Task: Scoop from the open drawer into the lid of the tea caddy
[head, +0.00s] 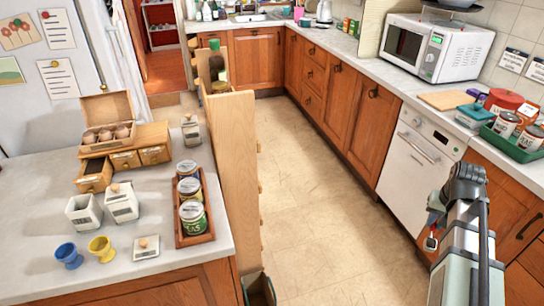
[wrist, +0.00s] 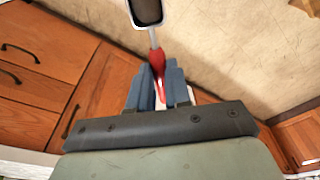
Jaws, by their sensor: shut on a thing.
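My gripper (wrist: 160,82) is shut on the red handle of a scoop (wrist: 156,60). Its dark, pale-rimmed bowl points away and is cut by the top edge of the wrist view. In the head view my gripper is at the right, far from the island counter. A small wooden drawer (head: 93,178) stands open from a little wooden chest on the island; its contents are too small to tell. In front are an open white canister (head: 84,212) and a lidded white canister (head: 122,203). A loose white lid with a wooden knob (head: 146,247) lies nearby, knob up.
A wooden tray (head: 208,232) of tins, a blue egg cup (head: 69,255) and a yellow egg cup (head: 101,248) share the island counter (head: 190,270). An egg box (head: 106,110) tops the chest. A tall pull-out unit (head: 232,175) stands open beside the island. Open floor (head: 310,200) lies between.

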